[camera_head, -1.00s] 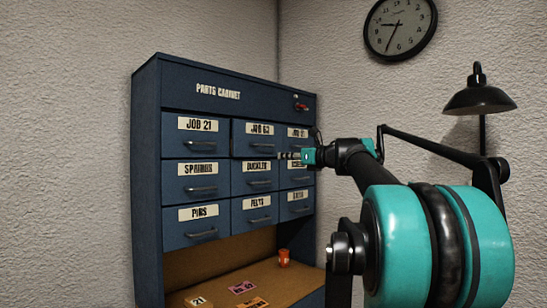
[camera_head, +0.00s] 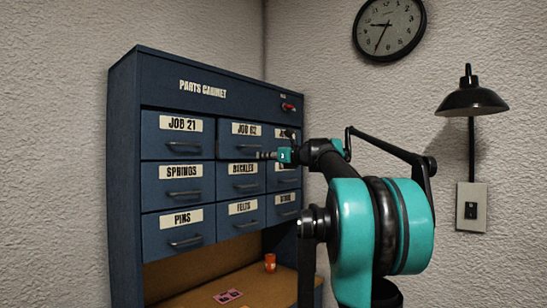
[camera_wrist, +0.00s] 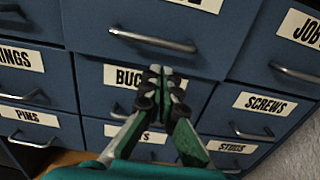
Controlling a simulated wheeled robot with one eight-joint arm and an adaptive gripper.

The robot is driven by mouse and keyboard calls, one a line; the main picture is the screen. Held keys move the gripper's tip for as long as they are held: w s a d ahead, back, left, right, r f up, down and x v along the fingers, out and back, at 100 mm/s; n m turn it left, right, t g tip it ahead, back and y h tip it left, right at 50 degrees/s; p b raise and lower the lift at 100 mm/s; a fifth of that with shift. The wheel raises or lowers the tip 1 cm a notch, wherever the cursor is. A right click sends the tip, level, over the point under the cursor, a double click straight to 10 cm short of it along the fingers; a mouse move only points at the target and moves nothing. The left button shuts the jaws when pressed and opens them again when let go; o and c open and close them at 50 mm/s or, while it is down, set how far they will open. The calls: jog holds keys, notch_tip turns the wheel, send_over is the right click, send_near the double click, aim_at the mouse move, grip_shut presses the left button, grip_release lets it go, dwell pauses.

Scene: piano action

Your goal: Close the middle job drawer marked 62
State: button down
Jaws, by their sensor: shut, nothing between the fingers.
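The parts cabinet (camera_head: 222,100) is blue, with drawers in three columns. The JOB 62 drawer (camera_head: 246,147) is the top middle one, with a white label and a grey bar handle. In the wrist view its front (camera_wrist: 95,42) fills the top middle, with its label partly cut off. It looks flush or nearly flush with its neighbours; I cannot tell exactly. My gripper (camera_head: 262,155) is shut and empty near that drawer's lower right. In the wrist view my gripper (camera_wrist: 161,70) appears over the BUCKLES drawer (camera_wrist: 198,92), just below the JOB 62 handle. Contact is unclear.
The JOB 21 drawer (camera_head: 178,146) is at left and SPRINGS (camera_head: 183,181) below it. My arm partly hides the right column. An orange cup (camera_head: 270,262) and a pink card (camera_head: 229,297) lie on the shelf below. A black lamp (camera_head: 471,100) hangs at right.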

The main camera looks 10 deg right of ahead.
aim_at(250, 155)
jog(key=shift+x, duration=2)
jog(key=x, duration=0.2)
jog(key=shift+w+a, duration=0.25)
